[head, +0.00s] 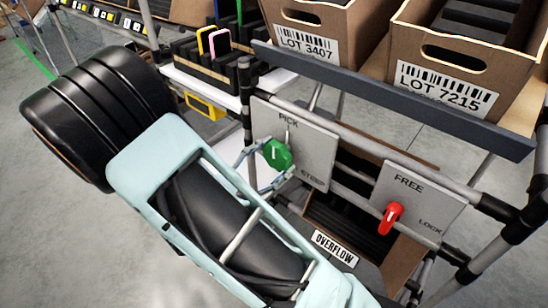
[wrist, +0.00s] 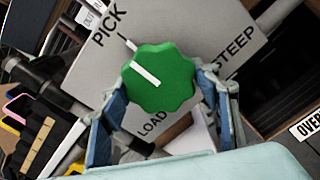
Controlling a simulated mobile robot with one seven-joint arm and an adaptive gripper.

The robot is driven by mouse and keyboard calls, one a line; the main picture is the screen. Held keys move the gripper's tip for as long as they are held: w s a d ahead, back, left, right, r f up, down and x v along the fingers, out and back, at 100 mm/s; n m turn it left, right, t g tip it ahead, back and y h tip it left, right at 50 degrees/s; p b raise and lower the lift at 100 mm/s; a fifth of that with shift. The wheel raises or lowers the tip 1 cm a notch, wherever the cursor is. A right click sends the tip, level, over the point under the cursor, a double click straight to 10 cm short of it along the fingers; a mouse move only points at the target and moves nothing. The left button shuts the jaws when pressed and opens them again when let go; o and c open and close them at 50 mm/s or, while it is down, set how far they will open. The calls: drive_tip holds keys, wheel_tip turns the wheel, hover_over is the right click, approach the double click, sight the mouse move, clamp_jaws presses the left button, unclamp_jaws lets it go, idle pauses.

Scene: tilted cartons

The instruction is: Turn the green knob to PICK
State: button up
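The green knob (wrist: 172,92) is on a grey panel (wrist: 190,25), with PICK at upper left, STEEP at right and LOAD below in the wrist view. Its white pointer line points up and left, a little to the LOAD side of the tick by PICK. My gripper (wrist: 161,76) has one finger on each side of the knob, and both tips appear to touch its rim. The knob also shows in the head view (head: 278,154), between the fingertips (head: 272,160). The finger contact faces are partly hidden.
A second panel (head: 420,190) with a red knob (head: 391,218), marked FREE and LOCK, is to the right. Tilted cartons (head: 440,60) stand on the rack above. An OVERFLOW label (head: 334,248) is below.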

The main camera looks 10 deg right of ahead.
drive_tip(key=o, duration=0.4)
drive_tip(key=v, duration=1.2)
